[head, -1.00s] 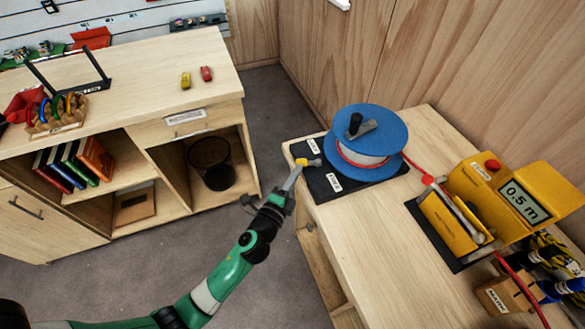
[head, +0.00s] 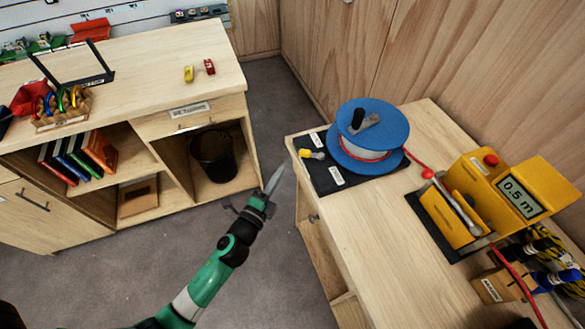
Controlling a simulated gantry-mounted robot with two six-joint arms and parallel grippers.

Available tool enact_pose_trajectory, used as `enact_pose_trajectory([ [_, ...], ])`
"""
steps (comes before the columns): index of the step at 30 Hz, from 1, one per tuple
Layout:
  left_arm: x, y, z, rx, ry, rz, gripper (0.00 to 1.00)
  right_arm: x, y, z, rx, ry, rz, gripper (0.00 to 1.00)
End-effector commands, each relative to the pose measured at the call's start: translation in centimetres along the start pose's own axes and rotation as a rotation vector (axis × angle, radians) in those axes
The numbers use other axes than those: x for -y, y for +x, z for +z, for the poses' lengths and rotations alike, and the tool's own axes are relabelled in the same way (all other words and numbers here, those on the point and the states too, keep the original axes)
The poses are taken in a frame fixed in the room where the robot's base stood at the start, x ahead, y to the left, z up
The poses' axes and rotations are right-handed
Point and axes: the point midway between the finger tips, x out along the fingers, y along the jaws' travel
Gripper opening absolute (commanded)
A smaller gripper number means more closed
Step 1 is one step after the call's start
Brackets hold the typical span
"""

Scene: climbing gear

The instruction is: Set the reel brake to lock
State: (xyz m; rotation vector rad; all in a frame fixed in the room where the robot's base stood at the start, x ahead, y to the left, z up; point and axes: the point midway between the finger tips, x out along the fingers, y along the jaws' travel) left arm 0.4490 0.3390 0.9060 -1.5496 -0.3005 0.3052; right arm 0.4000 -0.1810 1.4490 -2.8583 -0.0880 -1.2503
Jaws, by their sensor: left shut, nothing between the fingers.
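The cable reel (head: 375,128) has blue flanges, a white drum and a dark crank knob. It stands on a black base plate (head: 362,183) on the right bench. The brake lever (head: 308,154), with a yellow knob and a short grey arm, lies on the plate left of the reel. It sits between two small white labels, the upper one (head: 315,139) and the lower one (head: 336,176); their text is too small to read. My left gripper (head: 273,180) is shut and empty, left of the bench edge and apart from the lever. My right gripper is not in view.
A yellow meter (head: 482,198) reading 0.5 m stands right of the reel, with a red cord (head: 416,164) between them. The left workbench (head: 140,90) holds carabiners and small items. Bare floor lies between the benches.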

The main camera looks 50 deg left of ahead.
Motion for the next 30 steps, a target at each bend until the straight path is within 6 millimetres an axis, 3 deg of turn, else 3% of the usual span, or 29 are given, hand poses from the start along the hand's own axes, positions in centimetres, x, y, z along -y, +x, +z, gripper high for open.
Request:
enact_pose_trajectory([
  [3,0.6,-1.4,2.5,0.006,0.000,0.003,0.00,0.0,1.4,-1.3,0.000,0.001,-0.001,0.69],
  [9,0.3,-2.5,4.7,0.003,0.001,0.000,0.00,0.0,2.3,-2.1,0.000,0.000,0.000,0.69],
  [30,0.1,-2.7,4.7,-0.005,0.000,-0.002,0.00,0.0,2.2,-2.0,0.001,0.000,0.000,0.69],
])
